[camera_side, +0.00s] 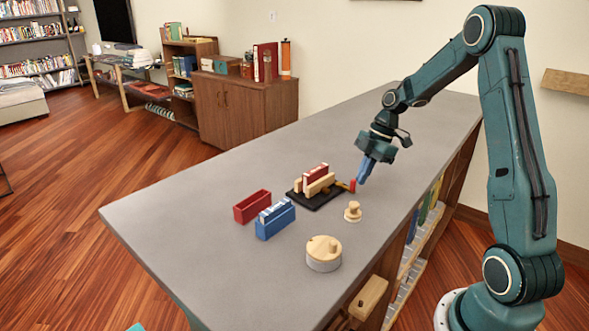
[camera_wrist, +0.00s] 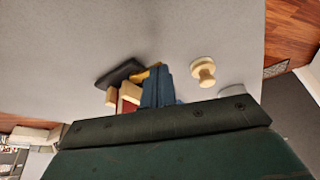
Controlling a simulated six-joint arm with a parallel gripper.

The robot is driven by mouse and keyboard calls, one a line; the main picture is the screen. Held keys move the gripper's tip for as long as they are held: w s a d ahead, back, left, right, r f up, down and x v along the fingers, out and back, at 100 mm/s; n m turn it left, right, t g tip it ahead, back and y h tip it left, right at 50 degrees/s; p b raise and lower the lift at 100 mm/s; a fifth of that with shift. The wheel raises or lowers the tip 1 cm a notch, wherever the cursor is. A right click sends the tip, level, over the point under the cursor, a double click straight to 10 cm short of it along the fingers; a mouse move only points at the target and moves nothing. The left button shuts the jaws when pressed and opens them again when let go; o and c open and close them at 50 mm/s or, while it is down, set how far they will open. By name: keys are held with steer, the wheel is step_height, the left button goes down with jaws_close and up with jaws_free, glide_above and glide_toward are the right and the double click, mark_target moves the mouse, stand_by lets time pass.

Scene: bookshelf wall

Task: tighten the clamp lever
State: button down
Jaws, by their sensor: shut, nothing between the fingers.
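The clamp stands on a black base (camera_side: 325,197), with wooden jaws (camera_side: 320,184) on either side of a red block (camera_side: 314,171). At its right end is the clamp lever (camera_side: 352,186), with a red upright handle and a yellowish part beside it. My gripper (camera_side: 362,182) has blue fingers, shut and empty, pointing down right by the red handle; I cannot tell whether they touch it. In the wrist view, my fingers (camera_wrist: 158,76) hide much of the clamp; the black base (camera_wrist: 118,75) and a yellow bit of the lever (camera_wrist: 145,74) show past them.
A wooden knob (camera_side: 352,212) stands just in front of the clamp. A round wood-topped container (camera_side: 323,254) is nearer the front edge. A red open bin (camera_side: 252,207) and a blue bin (camera_side: 275,220) with things in it stand left. The grey table's far part is clear.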

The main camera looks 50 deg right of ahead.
steer(key=shift+a, duration=0.2)
steer(key=a+m, duration=0.1)
steer(key=m+t, duration=0.1)
steer(key=m, duration=0.1)
steer(key=shift+s+a+m+h, duration=0.15)
steer(key=shift+a+m+h, duration=0.15)
steer(key=shift+a+h, duration=0.1)
steer(key=a+m, duration=0.1)
steer(key=a+m+t+h, duration=0.1)
steer(key=m, duration=0.1)
steer(key=shift+m, duration=0.3)
steer(key=m, duration=0.1)
steer(key=w+a+m+h, duration=0.1)
steer(key=shift+a+m, duration=0.15)
steer(key=shift+m, duration=0.15)
steer(key=m, duration=0.1)
steer(key=w+a+m+h, duration=0.1)
steer(key=shift+m+t, duration=0.3)
steer(key=shift+w+a, duration=0.45)
steer(key=shift+w, duration=0.1)
